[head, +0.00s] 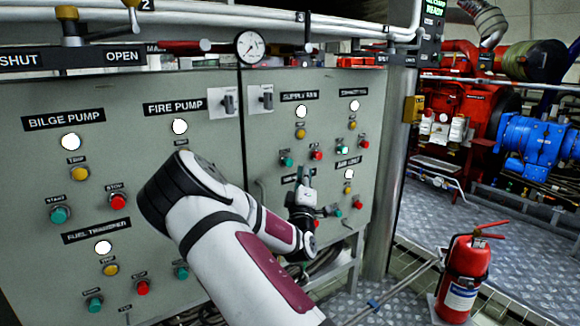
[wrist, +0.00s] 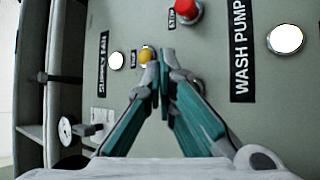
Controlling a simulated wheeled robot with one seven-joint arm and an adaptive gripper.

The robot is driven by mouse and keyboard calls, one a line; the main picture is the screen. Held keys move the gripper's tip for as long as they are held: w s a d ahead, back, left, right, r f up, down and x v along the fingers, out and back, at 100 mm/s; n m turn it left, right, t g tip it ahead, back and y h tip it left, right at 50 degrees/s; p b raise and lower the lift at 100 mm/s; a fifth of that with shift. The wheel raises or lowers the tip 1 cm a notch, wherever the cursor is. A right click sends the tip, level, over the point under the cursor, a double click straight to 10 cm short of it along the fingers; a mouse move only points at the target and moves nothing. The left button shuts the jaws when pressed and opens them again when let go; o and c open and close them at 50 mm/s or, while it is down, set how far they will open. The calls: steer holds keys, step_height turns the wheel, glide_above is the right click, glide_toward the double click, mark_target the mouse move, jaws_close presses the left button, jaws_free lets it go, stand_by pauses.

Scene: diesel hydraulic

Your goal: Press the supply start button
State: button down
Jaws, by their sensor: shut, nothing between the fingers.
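The supply fan label (head: 299,96) heads a button group with a white lamp (head: 300,111), a yellow button (head: 300,134), a red stop button (head: 316,155) and a green start button (head: 286,161). My gripper (head: 307,170) is shut and empty. In the head view its tips show just below and right of the green button. In the wrist view, my gripper (wrist: 161,62) has its tips beside the yellow button (wrist: 146,54), and the red button (wrist: 188,10) is above. The green button is hidden there; a metal ring (wrist: 197,85) shows beside the fingers. I cannot tell whether the tips touch the panel.
The wash pump label (wrist: 239,48) and another lamp (wrist: 285,38) lie right in the wrist view. A fire extinguisher (head: 464,272) stands on the floor at right.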

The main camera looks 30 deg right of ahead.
steer(key=shift+w+b, duration=0.55)
steer(key=shift+w, duration=0.85)
stand_by(0.4)
steer(key=shift+w+a+b, duration=0.1)
steer(key=shift+w+b, duration=0.2)
steer(key=shift+w, duration=0.1)
steer(key=shift+w+b, duration=0.3)
steer(key=shift+w, duration=0.25)
stand_by(0.7)
steer(key=shift+s, duration=0.95)
steer(key=shift+s, duration=0.1)
steer(key=shift+s+p, duration=0.3)
steer(key=shift+s, duration=2.1)
steer(key=shift+d, duration=0.2)
